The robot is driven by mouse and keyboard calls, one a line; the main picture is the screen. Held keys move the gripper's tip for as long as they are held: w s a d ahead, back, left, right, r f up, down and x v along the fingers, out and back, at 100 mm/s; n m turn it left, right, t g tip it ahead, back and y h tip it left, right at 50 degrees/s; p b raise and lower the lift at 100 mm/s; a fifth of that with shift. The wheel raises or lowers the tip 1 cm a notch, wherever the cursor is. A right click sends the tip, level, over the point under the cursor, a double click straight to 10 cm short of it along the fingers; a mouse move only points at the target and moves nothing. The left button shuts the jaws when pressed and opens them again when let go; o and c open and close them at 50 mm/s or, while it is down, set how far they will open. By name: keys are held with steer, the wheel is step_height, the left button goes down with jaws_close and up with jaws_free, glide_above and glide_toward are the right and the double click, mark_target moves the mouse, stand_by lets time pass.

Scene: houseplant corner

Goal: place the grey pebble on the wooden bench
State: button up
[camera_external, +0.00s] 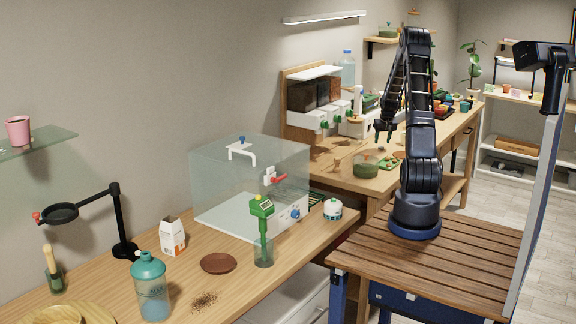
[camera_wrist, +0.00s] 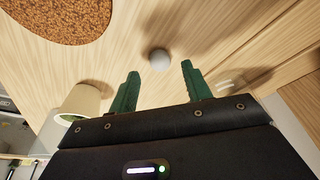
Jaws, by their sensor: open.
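The grey pebble (camera_wrist: 159,59) is a small, smooth round stone in the wrist view, on or just above a light wooden surface; contact is not clear. My gripper (camera_wrist: 160,68) has two green fingers spread wide, with nothing between them. The pebble is just beyond the fingertips, roughly midway between them. In the external view my gripper (camera_external: 383,141) points down over the far wooden bench (camera_external: 452,122); the pebble is too small there to make out surely. The wooden bench (camera_wrist: 230,22) also fills much of the wrist view.
A brown granular disc (camera_wrist: 62,18) and a cream cup (camera_wrist: 80,104) are near the gripper. A green pot (camera_external: 366,166) stands on the bench below it. A clear box (camera_external: 245,185) stands on the nearer counter. Bare wood surrounds the pebble.

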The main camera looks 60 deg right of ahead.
steer(key=v, duration=0.9)
steer(key=w+a+r+n, duration=0.1)
steer(key=w+a+r, duration=0.2)
steer(key=a+r, duration=0.45)
steer(key=w+a+r+n, duration=0.1)
steer(key=w+a+r, duration=0.25)
steer(key=a, duration=0.75)
steer(key=s+a+r+n, duration=0.1)
steer(key=a+r, duration=0.2)
steer(key=a, duration=0.3)
steer(key=s+a+r+n+t, duration=0.1)
steer(key=a+r, duration=0.2)
steer(key=a, duration=0.3)
steer(key=s+a+r, duration=0.1)
steer(key=a+r, duration=0.2)
steer(key=a, duration=0.3)
steer(key=s+a+r+n+y, duration=0.1)
steer(key=s+a, duration=0.3)
steer(key=a, duration=0.3)
steer(key=s+a+r+n, duration=0.1)
steer(key=s+a+r, duration=0.1)
steer(key=s+a, duration=0.35)
steer(key=s+a+f+n+t+y, duration=0.1)
steer(key=s+a+n, duration=0.1)
steer(key=s+a, duration=0.9)
steer(key=shift+a+f+n, duration=0.25)
steer(key=shift+a+n, duration=0.15)
steer(key=shift+a, duration=0.1)
